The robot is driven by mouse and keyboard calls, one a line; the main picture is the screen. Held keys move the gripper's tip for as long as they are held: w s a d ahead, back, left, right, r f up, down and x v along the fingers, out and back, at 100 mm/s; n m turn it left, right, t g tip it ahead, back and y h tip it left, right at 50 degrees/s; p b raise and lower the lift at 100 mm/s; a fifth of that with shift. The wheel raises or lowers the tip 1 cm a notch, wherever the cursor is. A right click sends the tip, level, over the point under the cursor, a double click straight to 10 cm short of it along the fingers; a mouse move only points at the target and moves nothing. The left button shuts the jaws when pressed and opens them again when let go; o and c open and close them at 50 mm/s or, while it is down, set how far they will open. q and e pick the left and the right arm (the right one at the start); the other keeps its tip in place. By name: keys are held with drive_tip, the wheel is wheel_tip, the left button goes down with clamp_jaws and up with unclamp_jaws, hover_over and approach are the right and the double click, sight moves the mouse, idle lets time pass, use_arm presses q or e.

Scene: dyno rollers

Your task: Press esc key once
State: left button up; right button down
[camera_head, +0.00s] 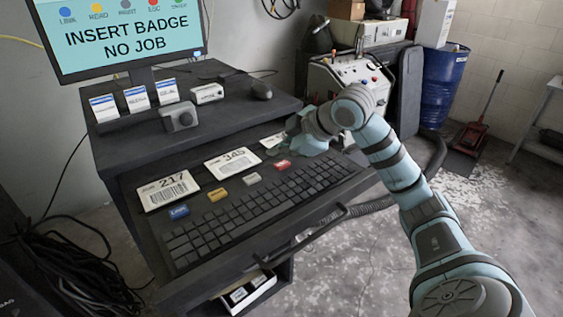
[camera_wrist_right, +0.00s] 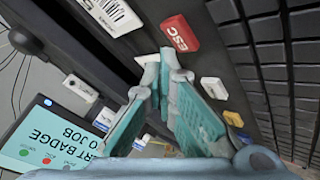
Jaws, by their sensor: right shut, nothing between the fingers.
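The red ESC key (camera_head: 284,165) sits on the dark keyboard tray, above the black keys. In the right wrist view the red key (camera_wrist_right: 181,33) shows its white ESC lettering beyond my fingertips. My right gripper (camera_head: 296,146) reaches over the tray's far right part, close to the red key. In the wrist view my right gripper (camera_wrist_right: 159,60) is shut and empty, its tips below and left of the key in the picture. The tips look apart from the key; their height above the tray is unclear. My left gripper is not in view.
White (camera_head: 251,178), yellow (camera_head: 217,194) and blue (camera_head: 179,211) keys line up beside the red one. Barcode cards (camera_head: 167,191) lie behind them. The black keyboard (camera_head: 250,210) fills the tray's front. A monitor (camera_head: 120,35) reads "INSERT BADGE NO JOB".

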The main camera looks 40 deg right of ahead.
sight(280, 165)
wheel_tip(280, 165, up, 5)
drive_tip(key=p, duration=0.4)
drive_tip(key=shift+r+p, duration=0.1)
drive_tip(key=shift+p, duration=0.25)
idle(0.6)
